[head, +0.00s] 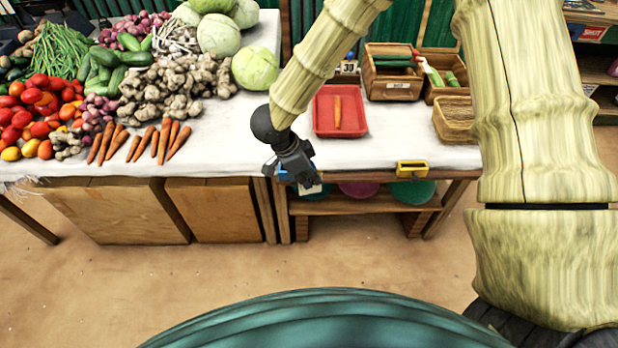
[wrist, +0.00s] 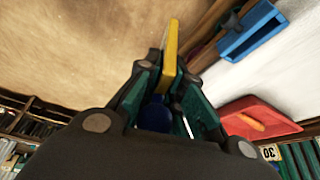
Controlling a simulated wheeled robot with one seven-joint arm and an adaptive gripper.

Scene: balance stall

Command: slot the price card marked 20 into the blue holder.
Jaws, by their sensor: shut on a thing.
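My gripper (wrist: 172,100) is shut on a thin card (wrist: 170,45), which shows its yellow edge beyond the fingertips in the wrist view. In the head view my gripper (head: 303,185) hangs just off the table's front edge, and a pale bit of the card (head: 311,189) shows under it. I cannot read the card's number. The blue holder (wrist: 252,30) sits on the table's front edge, apart from the card, to its right in the wrist view. In the head view my gripper mostly hides the blue holder (head: 283,175).
A yellow holder (head: 412,169) is on the front edge further right. A red tray (head: 325,128) with one carrot, baskets (head: 455,121) and a card marked 30 (head: 349,67) stand behind. Carrots and other vegetables fill the left. Bowls (head: 412,191) sit on the shelf below.

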